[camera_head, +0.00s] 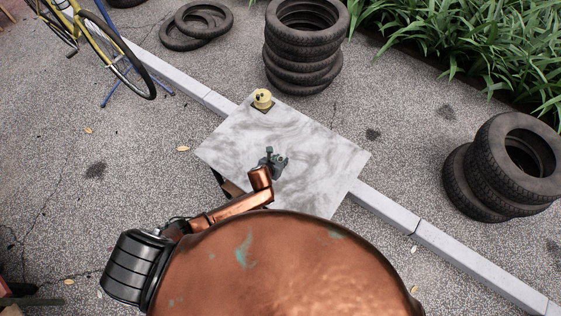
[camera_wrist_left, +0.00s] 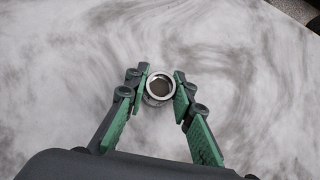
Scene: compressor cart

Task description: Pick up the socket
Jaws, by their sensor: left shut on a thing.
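The socket (camera_wrist_left: 160,87) is a small, shiny metal ring with a dark hollow centre, seen from above in the left wrist view. My left gripper (camera_wrist_left: 160,88) is shut on it, with one green-padded fingertip on each side. In the head view my left gripper (camera_head: 273,162) is over the middle of the marbled grey-white tabletop (camera_head: 315,160). The socket cannot be made out there, as the gripper covers it. I cannot tell whether the socket touches the top or is just above it. My right gripper is in neither view.
A yellow round object (camera_head: 262,98) stands on a dark square pad (camera_head: 263,108) at the tabletop's far corner. Tyre stacks stand behind (camera_head: 303,45) and to the right (camera_head: 500,165). A yellow bicycle (camera_head: 112,50) is at the upper left. The tabletop's right side is clear.

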